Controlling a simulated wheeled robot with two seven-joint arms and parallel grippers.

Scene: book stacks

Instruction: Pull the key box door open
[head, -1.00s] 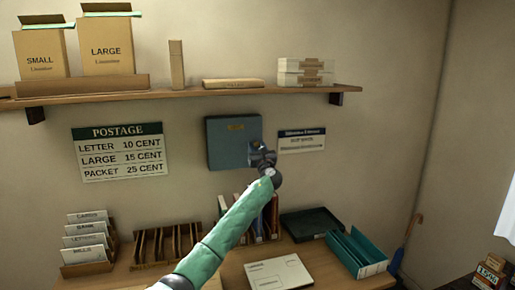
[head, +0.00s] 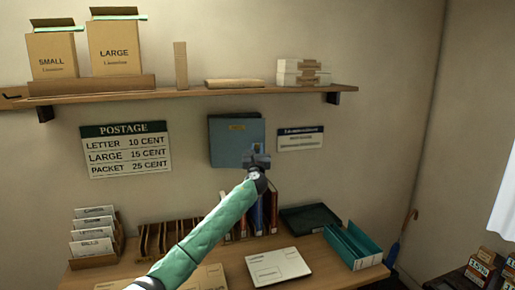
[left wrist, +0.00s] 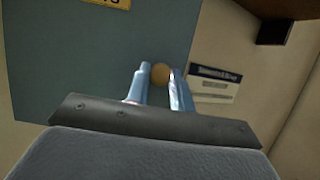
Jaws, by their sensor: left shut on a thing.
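The blue-grey key box (head: 225,140) hangs on the wall, between the postage sign and a small notice. Its door carries a small yellow label (head: 237,127) near the top. My left gripper (head: 257,152) is in front of the door's lower right part. In the left wrist view, the blue fingers of my left gripper (left wrist: 160,76) are shut on a round brass knob (left wrist: 160,73) on the door (left wrist: 95,65). The gripper hides the knob in the head view. I cannot tell whether the door stands slightly ajar. My right gripper is not in view.
A shelf (head: 200,92) with cartons runs above the box. The postage sign (head: 126,149) is to its left and a notice (head: 300,139) to its right. Below, a desk (head: 225,262) holds card racks, books, a dark tray (head: 310,218) and a teal file holder (head: 354,246).

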